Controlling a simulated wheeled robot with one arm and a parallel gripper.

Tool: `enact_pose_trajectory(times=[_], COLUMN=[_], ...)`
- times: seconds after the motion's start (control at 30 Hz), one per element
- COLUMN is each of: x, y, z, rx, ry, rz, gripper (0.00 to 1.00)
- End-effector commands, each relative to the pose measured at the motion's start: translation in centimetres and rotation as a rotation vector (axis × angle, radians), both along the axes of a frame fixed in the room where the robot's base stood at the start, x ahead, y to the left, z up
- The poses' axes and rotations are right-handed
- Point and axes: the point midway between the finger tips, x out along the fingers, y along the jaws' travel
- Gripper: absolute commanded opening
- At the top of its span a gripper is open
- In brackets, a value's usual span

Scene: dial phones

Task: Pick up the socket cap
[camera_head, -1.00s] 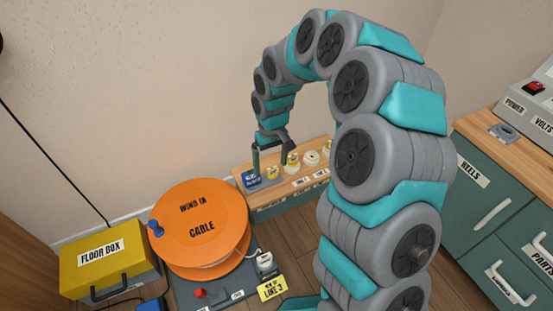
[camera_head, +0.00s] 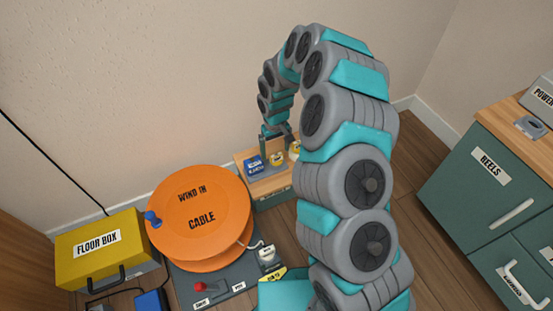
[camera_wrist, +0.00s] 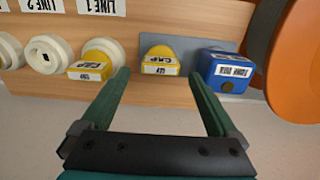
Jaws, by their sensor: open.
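A yellow cap with a small label (camera_wrist: 160,60) sits on a grey plate on the wooden shelf top in the wrist view. It also shows in the head view (camera_head: 277,158). A second yellow cap (camera_wrist: 90,69) is on a white round socket under the LINE 1 label. My gripper (camera_wrist: 160,74) is open and empty. Its two fingers lie on either side of the middle cap in the wrist view; the gap in depth is hard to tell. In the head view my gripper (camera_head: 277,140) is at the shelf, partly hidden by my arm.
A blue labelled block (camera_wrist: 228,70) stands right of the middle cap, close to the right finger. White sockets (camera_wrist: 42,54) line the left. An orange cable reel (camera_head: 200,215), a yellow floor box (camera_head: 100,250) and a green drawer cabinet (camera_head: 480,190) stand around.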

Motion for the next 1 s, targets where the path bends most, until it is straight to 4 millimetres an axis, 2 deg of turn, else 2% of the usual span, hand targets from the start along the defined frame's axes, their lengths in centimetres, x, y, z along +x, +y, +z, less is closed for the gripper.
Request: enact_pose_trajectory(times=[0.1,0.2,0.43,1.0], x=[-0.1,0.0,0.0,0.0], y=[0.0,0.0,0.0,0.0], z=[-2.0,-2.8,-2.9,-2.9], rx=[0.000,-0.001,-0.001,0.000], ry=[0.002,0.000,-0.001,0.000], rz=[0.000,0.002,0.001,0.001], gripper=[0.95,0.95,0.94,0.30])
